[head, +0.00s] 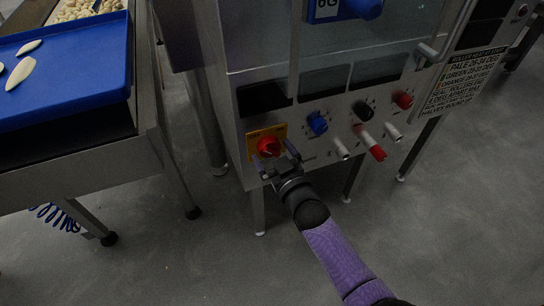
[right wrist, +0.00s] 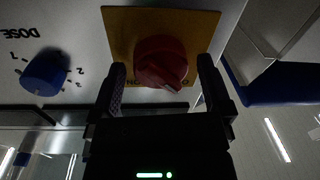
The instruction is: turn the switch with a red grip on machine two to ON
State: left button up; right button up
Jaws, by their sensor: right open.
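The switch with a red grip (head: 268,146) sits on a yellow plate (head: 252,136) at the lower left of the steel machine's front panel. My right gripper (head: 275,158) is open at the switch, reaching up from below. In the right wrist view the red grip (right wrist: 160,60) lies between the two spread fingertips (right wrist: 162,70), one on each side. I cannot tell whether either finger touches it. Dark lettering on the plate (right wrist: 118,40) is upside down there and partly hidden, so the switch position is unclear. My left gripper is out of view.
A blue knob (head: 317,122) marked DOSE in the wrist view (right wrist: 45,73), a black knob (head: 363,110) and a red knob (head: 402,99) are to the right. Rods (head: 370,141) stick out below. A blue tray (head: 70,62) stands at left. Floor below is clear.

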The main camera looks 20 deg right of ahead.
jog(key=shift+w, duration=0.15)
jog(key=shift+c, duration=0.9)
jog(key=c, duration=0.9)
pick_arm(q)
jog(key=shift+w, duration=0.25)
pick_arm(e)
jog(key=shift+c, duration=0.2)
